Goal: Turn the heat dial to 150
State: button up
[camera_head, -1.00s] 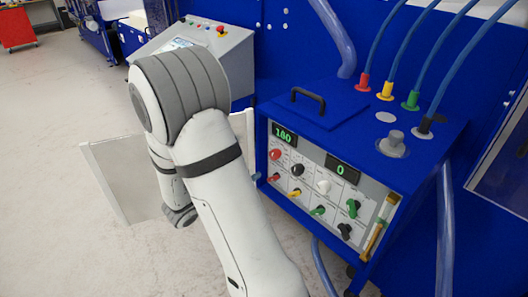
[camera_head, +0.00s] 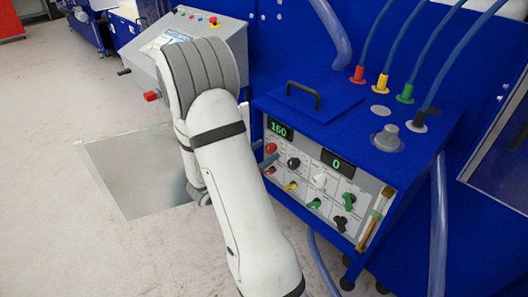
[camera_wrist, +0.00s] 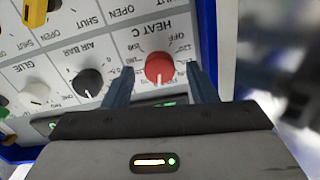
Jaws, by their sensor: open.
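The red HEAT C dial (camera_wrist: 159,68) shows upside down in the wrist view, with its printed scale partly visible. My gripper (camera_wrist: 160,72) is open, with one blue finger on each side of the dial; gaps show and I cannot see it gripped. In the head view, the red dial (camera_head: 270,148) is at the panel's upper left, and my blue fingers (camera_head: 263,154) reach it from the left. The green left display (camera_head: 280,129) seems to read 160. The dial's exact pointer setting is hard to read.
The black AIR BAR dial (camera_wrist: 87,83) and white GLUE dial (camera_wrist: 36,94) sit beside the red one. A yellow switch (camera_head: 291,186) and red switch (camera_head: 269,170) lie below. The blue machine box (camera_head: 340,105) carries several hoses. Open floor lies left.

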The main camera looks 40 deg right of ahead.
jog(key=shift+c, duration=0.4)
jog(key=c, duration=0.9)
jog(key=n+p, duration=0.2)
jog(key=n, duration=0.1)
jog(key=shift+r, duration=0.1)
jog(key=shift+n+p, duration=0.75)
jog(key=shift+n, duration=0.55)
